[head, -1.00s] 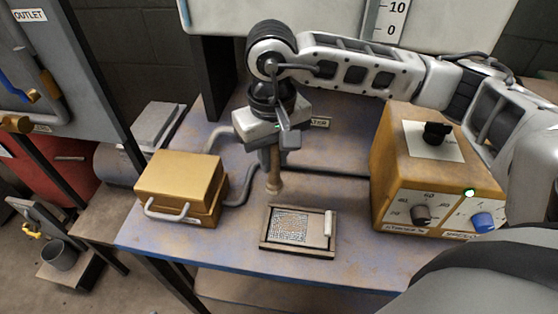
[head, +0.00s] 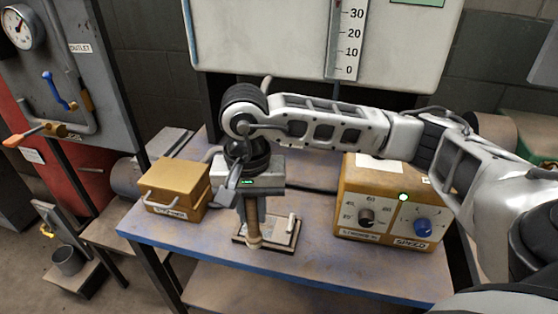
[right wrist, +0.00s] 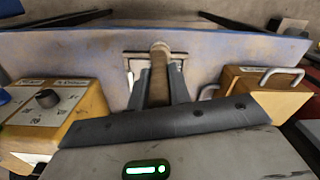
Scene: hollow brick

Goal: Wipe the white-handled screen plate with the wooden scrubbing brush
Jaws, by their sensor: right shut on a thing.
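My right gripper (head: 252,207) points down over the table, shut on the wooden scrubbing brush (head: 253,232). The brush hangs upright, its lower end in front of the left part of the screen plate (head: 284,239). I cannot tell if it touches the plate. The plate lies flat in its frame, its white handle (head: 291,222) at the right; the brush and gripper hide much of its left side. In the right wrist view the brush (right wrist: 160,85) sits between both fingers, with the plate frame (right wrist: 134,66) partly hidden behind it. My left gripper is not in view.
A yellow box with a grey handle (head: 174,182) stands left of the plate. A yellow control box (head: 385,205) with knobs stands to the right. The blue table's front strip (head: 310,272) is clear. A white gauge panel (head: 270,40) rises behind.

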